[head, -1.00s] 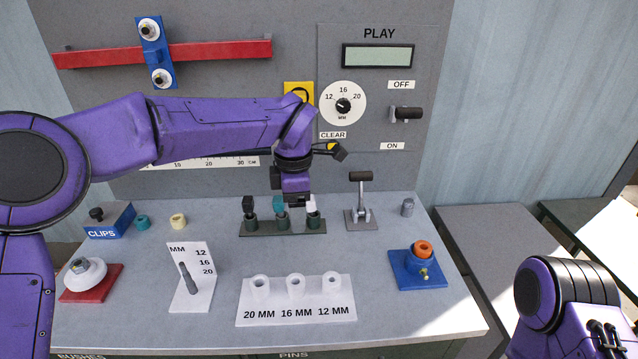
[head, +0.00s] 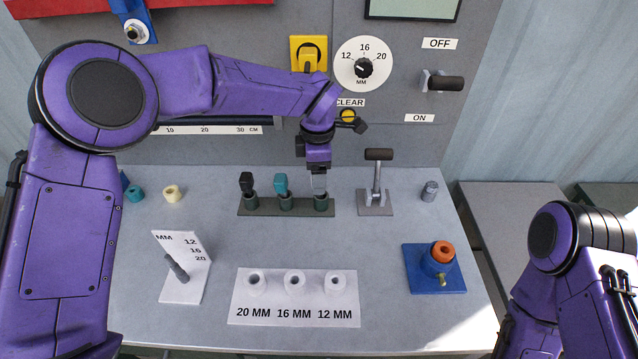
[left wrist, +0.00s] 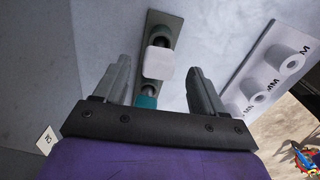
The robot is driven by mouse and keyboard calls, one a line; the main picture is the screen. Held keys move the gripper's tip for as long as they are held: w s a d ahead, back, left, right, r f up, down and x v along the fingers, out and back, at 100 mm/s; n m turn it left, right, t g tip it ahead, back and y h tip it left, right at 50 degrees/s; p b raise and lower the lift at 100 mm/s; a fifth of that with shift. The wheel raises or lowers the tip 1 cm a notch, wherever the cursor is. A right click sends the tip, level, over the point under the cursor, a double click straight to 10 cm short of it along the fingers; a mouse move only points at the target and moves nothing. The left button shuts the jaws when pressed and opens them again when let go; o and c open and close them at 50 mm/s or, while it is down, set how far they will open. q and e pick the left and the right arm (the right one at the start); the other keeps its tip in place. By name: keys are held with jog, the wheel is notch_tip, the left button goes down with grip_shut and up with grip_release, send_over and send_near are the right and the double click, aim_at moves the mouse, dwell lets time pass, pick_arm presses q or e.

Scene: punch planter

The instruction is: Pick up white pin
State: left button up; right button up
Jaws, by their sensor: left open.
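The white pin stands upright in the right-hand socket of a dark green rack (head: 268,208). Its square white head (left wrist: 158,62) shows plainly in the left wrist view; in the head view my gripper largely hides it. My left gripper (head: 319,180) is directly over that socket and points down. Its jaws are open, and in the left wrist view the white head shows between the two fingers, with no clear contact. A black pin (head: 246,183) and a teal pin (head: 281,184) stand in the other sockets. My right gripper is out of view.
A lever (head: 377,180) stands close to the right of the rack. A white three-hole block (head: 294,298) lies in front, a white gauge stand (head: 183,268) front left, and a blue fixture with an orange ring (head: 435,268) right. The panel rises behind.

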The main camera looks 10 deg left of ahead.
pick_arm(q)
notch_tip(320, 180, down, 3)
jog(key=shift+w, duration=0.15)
jog(key=c, duration=1.1)
